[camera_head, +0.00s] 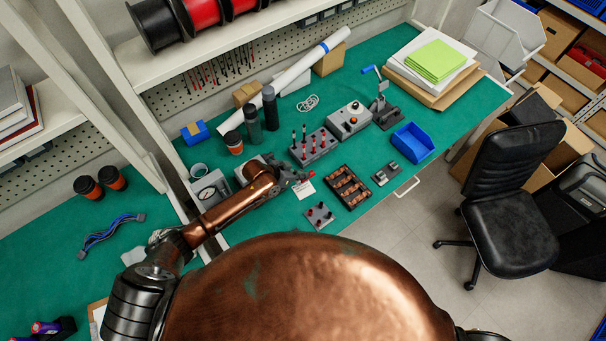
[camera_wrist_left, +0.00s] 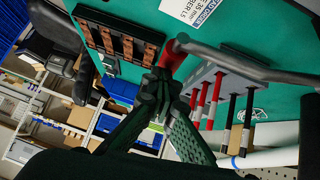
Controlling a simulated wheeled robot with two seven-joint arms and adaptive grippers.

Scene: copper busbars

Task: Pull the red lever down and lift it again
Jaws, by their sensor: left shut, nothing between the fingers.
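The red lever shows as a red grip (camera_wrist_left: 174,54) on a grey bar (camera_wrist_left: 230,62) in the left wrist view. In the head view only a small red tip (camera_head: 311,173) shows past my gripper. My left gripper (camera_head: 295,180) is shut and empty, its fingertips close to the red grip. In the left wrist view the shut fingertips (camera_wrist_left: 163,84) overlap the lower end of the grip; I cannot tell whether they touch it. A grey box with a round dial (camera_head: 210,190) stands beside my forearm; the lever's base is mostly hidden by my arm. My right gripper is not in view.
A grey block with red-and-black rods (camera_head: 316,147) stands just beyond the gripper. A dark tray of copper bars (camera_head: 347,187) and a small grey plate with pegs (camera_head: 319,215) lie to the right. Bottles and a blue bin (camera_head: 413,142) stand on the green bench.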

